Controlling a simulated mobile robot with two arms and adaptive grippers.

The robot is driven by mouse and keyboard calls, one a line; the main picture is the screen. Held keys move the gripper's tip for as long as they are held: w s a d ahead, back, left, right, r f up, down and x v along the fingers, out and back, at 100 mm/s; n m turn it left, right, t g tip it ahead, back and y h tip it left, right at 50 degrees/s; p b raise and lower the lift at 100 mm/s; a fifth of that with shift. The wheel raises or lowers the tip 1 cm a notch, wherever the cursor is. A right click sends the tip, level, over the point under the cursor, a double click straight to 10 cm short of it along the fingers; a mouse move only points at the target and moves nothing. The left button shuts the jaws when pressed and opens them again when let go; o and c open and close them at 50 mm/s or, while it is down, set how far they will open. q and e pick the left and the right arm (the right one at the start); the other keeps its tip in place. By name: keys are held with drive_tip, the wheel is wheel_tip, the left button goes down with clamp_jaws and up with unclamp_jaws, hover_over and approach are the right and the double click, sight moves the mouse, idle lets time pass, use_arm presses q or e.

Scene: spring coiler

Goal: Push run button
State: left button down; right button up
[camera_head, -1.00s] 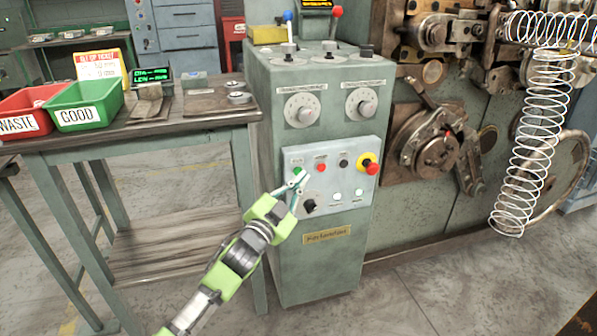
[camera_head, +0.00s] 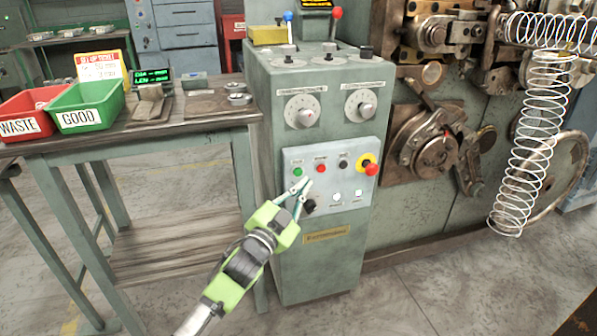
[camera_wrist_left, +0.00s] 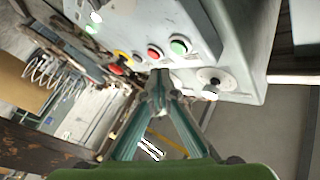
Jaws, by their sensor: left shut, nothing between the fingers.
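The control panel (camera_head: 325,180) on the front of the grey-green cabinet carries a green button (camera_head: 297,172), a red button (camera_head: 321,168), a black one and a red mushroom knob on yellow. Their labels are too small to read, so which one is marked run I cannot tell. My left gripper (camera_head: 304,184) is shut and empty, its tip just below and right of the green button in the head view. In the left wrist view the green button (camera_wrist_left: 179,45) and the red button (camera_wrist_left: 154,51) lie beyond the fingertips, apart from them. My right gripper is out of view.
A black knob (camera_head: 309,206) and two pale lights sit low on the panel, close to my gripper. A workbench with a red bin (camera_head: 28,111) and a green bin (camera_head: 92,103) stands left. The coiler with a large wire spring (camera_head: 530,150) stands right.

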use_arm(q)
drive_tip(key=s, duration=0.1)
drive_tip(key=s+d+p, duration=0.1)
drive_tip(key=shift+s, duration=0.35)
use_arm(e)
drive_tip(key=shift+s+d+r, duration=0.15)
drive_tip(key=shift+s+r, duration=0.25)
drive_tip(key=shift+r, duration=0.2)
use_arm(q)
drive_tip(key=shift+a, duration=0.1)
